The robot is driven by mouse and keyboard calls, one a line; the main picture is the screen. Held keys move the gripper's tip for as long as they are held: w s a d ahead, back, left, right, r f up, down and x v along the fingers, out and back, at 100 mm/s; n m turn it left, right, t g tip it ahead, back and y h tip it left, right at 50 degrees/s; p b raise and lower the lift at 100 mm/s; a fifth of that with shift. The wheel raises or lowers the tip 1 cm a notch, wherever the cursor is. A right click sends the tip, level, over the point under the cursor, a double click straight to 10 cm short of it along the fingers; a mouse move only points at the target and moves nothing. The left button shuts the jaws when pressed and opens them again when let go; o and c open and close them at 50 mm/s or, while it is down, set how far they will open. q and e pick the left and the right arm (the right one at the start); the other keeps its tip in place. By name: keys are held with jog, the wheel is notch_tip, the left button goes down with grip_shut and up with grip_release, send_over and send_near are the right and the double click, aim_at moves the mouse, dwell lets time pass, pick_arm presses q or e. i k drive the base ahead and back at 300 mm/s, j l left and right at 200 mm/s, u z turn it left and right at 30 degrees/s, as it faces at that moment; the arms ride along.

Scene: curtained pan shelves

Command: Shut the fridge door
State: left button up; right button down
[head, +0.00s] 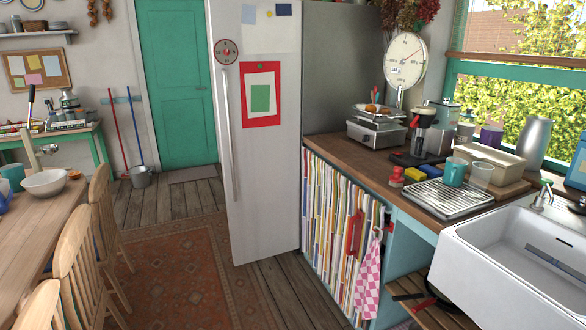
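The white fridge door (265,180) stands upright in the middle of the head view, its broad outer face towards me. A long vertical handle (227,135) runs along its left side. A round red dial magnet (226,52) and a red-framed picture with a green patch (261,95) are on its face. The door's lower left corner reaches out over the floor near the rug. The fridge interior is hidden, and I cannot tell how wide the door stands open. Neither of my grippers is in view.
A wooden counter (350,152) with a scale and crockery adjoins on the right, above a striped curtain (335,220). A white sink (520,262) is at the lower right. Chairs (82,250) and a table stand left. The patterned rug (175,275) and floor before the door are clear.

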aim_at(258, 86)
jog(key=i+u, duration=0.2)
jog(key=i, duration=0.4)
jog(key=i+l+u, duration=0.2)
jog(key=i, duration=0.45)
jog(key=i+j, duration=0.1)
jog(key=i+z, duration=0.05)
jog(key=i, duration=0.05)
